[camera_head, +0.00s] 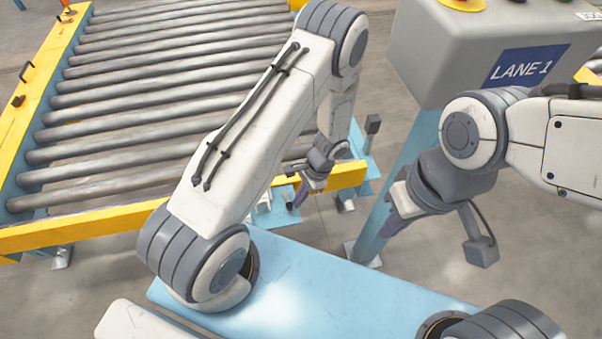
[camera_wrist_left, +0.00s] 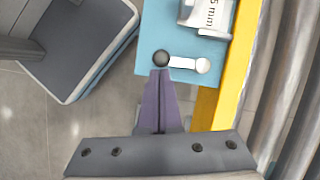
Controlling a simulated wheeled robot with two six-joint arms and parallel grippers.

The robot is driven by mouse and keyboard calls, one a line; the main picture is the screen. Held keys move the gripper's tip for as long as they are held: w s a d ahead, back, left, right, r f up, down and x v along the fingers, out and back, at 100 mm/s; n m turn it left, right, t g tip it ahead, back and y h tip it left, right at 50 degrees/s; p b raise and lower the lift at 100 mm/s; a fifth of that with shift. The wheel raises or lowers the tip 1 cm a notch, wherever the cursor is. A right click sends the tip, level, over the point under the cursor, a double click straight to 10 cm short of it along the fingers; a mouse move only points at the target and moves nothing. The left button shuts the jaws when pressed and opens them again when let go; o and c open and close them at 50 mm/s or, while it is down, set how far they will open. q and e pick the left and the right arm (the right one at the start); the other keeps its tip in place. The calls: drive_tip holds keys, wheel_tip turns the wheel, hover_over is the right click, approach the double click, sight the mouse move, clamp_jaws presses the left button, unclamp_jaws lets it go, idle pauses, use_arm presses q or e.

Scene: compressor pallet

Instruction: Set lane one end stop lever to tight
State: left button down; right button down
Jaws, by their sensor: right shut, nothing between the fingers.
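The end stop lever is a short white bar (camera_wrist_left: 190,64) with a round dark knob (camera_wrist_left: 161,59) on its left end in the left wrist view. It lies across a light blue plate (camera_wrist_left: 152,35) beside the yellow rail. In the head view the plate area is small and partly hidden by my left arm. My left gripper (camera_head: 298,200) points down there. In the left wrist view its purple fingers (camera_wrist_left: 160,74) are together, with tips right at the knob's near edge; I cannot tell whether they touch it. My right gripper (camera_head: 386,226) is shut and empty beside the blue post.
A roller conveyor (camera_head: 165,85) with yellow rails (camera_head: 95,233) fills the left. A grey control box labelled LANE 1 (camera_head: 440,60) stands on a blue post (camera_head: 404,165) at right. A white block marked "5 mm" (camera_wrist_left: 207,14) sits beyond the lever.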

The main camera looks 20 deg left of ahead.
use_arm(q)
drive_tip(key=v, duration=1)
drive_tip(key=shift+r+p, duration=0.25)
drive_tip(key=shift+p, duration=0.1)
drive_tip(key=shift+w, duration=0.1)
drive_tip(key=s+a+r+n+t+h, duration=0.2)
drive_tip(key=r+n+t, duration=0.15)
drive_tip(key=r, duration=0.55)
drive_tip(key=s+a+r+n+t+h, duration=0.1)
drive_tip(key=s+a+r+n+t, duration=0.15)
drive_tip(key=r+n, duration=0.45)
drive_tip(key=s+d+r+m+g+h+p, duration=0.1)
drive_tip(key=s+d+r+m+g+p, duration=0.1)
drive_tip(key=s+d+r+m+p, duration=0.6)
drive_tip(key=s+d+r+m, duration=0.1)
drive_tip(key=s+d+r, duration=0.4)
drive_tip(key=r, duration=0.2)
drive_tip(key=shift+s+d+r+g, duration=0.25)
drive_tip(key=shift+s+r+g, duration=0.05)
drive_tip(key=shift+r, duration=0.1)
